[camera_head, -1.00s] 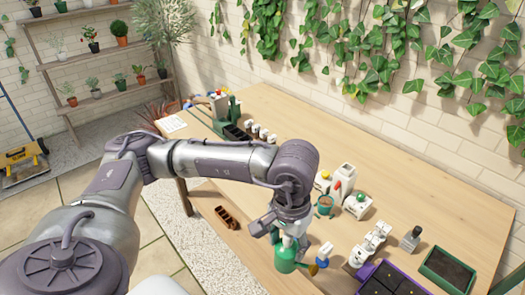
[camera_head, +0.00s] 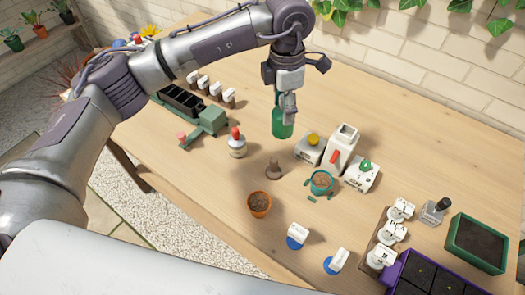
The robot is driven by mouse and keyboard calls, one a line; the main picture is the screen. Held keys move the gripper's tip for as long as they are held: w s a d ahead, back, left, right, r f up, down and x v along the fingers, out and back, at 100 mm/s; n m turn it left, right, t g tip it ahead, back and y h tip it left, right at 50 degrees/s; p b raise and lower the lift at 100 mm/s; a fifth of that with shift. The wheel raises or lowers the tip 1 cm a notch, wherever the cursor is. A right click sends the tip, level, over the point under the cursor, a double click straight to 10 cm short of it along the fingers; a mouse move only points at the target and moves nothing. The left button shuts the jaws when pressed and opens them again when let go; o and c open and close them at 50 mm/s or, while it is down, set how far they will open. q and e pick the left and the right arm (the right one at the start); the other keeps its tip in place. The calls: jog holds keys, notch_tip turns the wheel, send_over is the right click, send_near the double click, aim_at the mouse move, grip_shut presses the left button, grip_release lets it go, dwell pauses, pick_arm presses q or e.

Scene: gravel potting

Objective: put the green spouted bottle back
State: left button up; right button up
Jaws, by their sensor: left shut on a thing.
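The green bottle (camera_head: 282,124) is upright in the middle-back of the table. My left gripper (camera_head: 288,102) is shut on its upper part, reaching down from above. The gripper hides the bottle's top, and I cannot make out its spout. I cannot tell whether its base touches the tabletop or hangs just above it. My right gripper is not in view.
A red-capped bottle (camera_head: 237,147) is at left. The table (camera_head: 400,130) is clear at back right.

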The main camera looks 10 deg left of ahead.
pick_arm(q)
jog(key=w+d+f+n+b, duration=0.15)
jog(key=w+d+n, duration=0.35)
jog(key=n, duration=0.5)
jog(key=a+f+p, duration=0.1)
jog(key=a+f, duration=0.2)
jog(key=a+f+p, duration=0.1)
jog(key=a+f, duration=0.2)
jog(key=a, duration=0.1)
jog(key=s+a+f+p, duration=0.1)
jog(key=a+f, duration=0.2)
jog(key=f, duration=0.1)
jog(key=shift+a, duration=0.35)
jog(key=shift+f, duration=0.3)
jog(key=o, duration=1)
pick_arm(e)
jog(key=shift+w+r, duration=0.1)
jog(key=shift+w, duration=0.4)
